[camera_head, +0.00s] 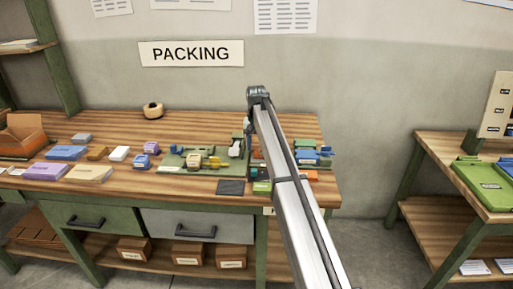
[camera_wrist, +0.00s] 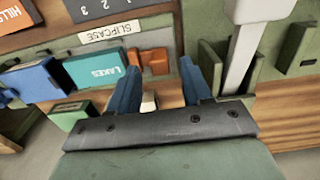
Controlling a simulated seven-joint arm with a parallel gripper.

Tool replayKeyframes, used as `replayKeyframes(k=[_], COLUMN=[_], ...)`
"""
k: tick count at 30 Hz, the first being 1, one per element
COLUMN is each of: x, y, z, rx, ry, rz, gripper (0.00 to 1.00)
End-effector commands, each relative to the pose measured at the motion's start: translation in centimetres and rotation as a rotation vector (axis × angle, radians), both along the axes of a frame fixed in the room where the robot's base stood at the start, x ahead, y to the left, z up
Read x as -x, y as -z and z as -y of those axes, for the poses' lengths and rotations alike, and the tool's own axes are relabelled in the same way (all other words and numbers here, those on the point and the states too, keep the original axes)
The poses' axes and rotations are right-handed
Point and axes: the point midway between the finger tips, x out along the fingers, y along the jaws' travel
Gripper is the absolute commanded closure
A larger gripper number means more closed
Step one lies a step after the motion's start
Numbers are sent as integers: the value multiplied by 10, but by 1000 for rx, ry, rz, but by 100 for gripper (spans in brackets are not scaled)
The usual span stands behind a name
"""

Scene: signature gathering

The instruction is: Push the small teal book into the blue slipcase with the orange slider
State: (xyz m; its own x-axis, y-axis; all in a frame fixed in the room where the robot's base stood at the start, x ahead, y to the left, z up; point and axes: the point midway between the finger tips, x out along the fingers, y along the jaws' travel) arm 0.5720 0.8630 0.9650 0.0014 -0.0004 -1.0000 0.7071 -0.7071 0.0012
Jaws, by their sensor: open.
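In the wrist view, the small teal book (camera_wrist: 95,70), marked LAKES, lies in a green channel below the SLIPCASE label (camera_wrist: 110,31). The blue slipcase (camera_wrist: 31,82) is just left of it, open side not clear. The orange slider (camera_wrist: 153,60) is just right of the book, and a narrow gap seems to separate them. My gripper (camera_wrist: 160,72) is open, its two blue fingers reaching toward the slider. The left finger overlaps the area just below the slider, and the right finger is beyond its right side. Contact cannot be told. In the head view my arm hides the gripper.
A green block (camera_wrist: 70,113) sits below the slipcase. A white upright bar (camera_wrist: 243,50) and green holder (camera_wrist: 298,48) stand right of my fingers. An orange HILLS card (camera_wrist: 15,14) lies at upper left. The head view shows the crowded wooden bench (camera_head: 215,122).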

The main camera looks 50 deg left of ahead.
Motion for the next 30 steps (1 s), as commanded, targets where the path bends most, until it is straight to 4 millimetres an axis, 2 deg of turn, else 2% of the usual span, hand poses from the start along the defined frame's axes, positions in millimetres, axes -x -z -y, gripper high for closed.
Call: replayKeyframes(k=[6, 16, 30], x=[0, 0, 0], y=[13, 15, 15], z=[0, 0, 0], rx=[-1, -1, -1], ry=[0, 0, 0], rz=[1, 1, 1], gripper=[51, 52, 97])
